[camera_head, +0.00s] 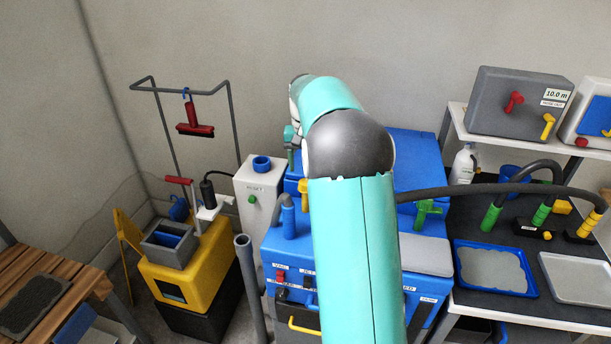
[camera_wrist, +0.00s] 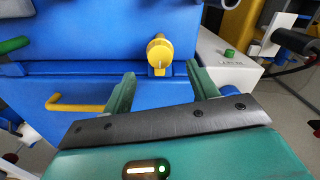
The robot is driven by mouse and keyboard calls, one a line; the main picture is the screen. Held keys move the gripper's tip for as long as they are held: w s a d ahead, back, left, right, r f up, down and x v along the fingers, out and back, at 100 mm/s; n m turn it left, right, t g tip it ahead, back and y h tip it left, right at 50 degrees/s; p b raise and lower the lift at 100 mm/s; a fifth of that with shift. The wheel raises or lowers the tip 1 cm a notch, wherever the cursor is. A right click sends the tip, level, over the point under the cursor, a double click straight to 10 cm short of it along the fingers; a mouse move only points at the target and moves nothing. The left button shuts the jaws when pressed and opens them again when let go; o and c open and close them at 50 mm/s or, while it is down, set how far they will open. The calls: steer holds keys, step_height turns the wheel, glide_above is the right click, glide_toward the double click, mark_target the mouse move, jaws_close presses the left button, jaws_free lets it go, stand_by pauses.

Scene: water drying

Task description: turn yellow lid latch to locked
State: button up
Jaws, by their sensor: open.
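The yellow lid latch (camera_wrist: 160,52) is a round knob with a short tab below it, on the front of the blue machine (camera_wrist: 90,70) in the wrist view. In the head view a yellow piece (camera_head: 304,192) shows just left of my arm and looks like the same latch. My gripper (camera_wrist: 162,92) is open, with one green finger on each side below the latch. Nothing is between the fingers, and I see no contact with the latch. In the head view my arm covers much of the blue machine, and the gripper itself is mostly hidden.
A white box (camera_head: 258,192) with a green button stands left of the machine. A yellow handle (camera_wrist: 75,103) sticks out of the blue front. A dark shelf with hoses and trays (camera_head: 490,268) is at right.

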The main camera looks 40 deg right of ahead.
step_height(320, 180, up, 8)
steer(key=shift+f, duration=0.15)
stand_by(0.5)
steer(key=s+a+r+n+t, duration=0.2)
steer(key=s+a+r, duration=0.1)
steer(key=s+a, duration=0.5)
steer(key=s+a+r+n+t, duration=0.1)
steer(key=s+a+r+n, duration=0.15)
steer(key=s+a, duration=0.6)
steer(key=s+a+f+n+t, duration=0.2)
steer(key=s+a+f, duration=0.4)
steer(key=s+a, duration=0.5)
steer(key=shift+s+a+f+t, duration=0.3)
steer(key=shift+s+f, duration=0.1)
steer(key=shift+s, duration=0.2)
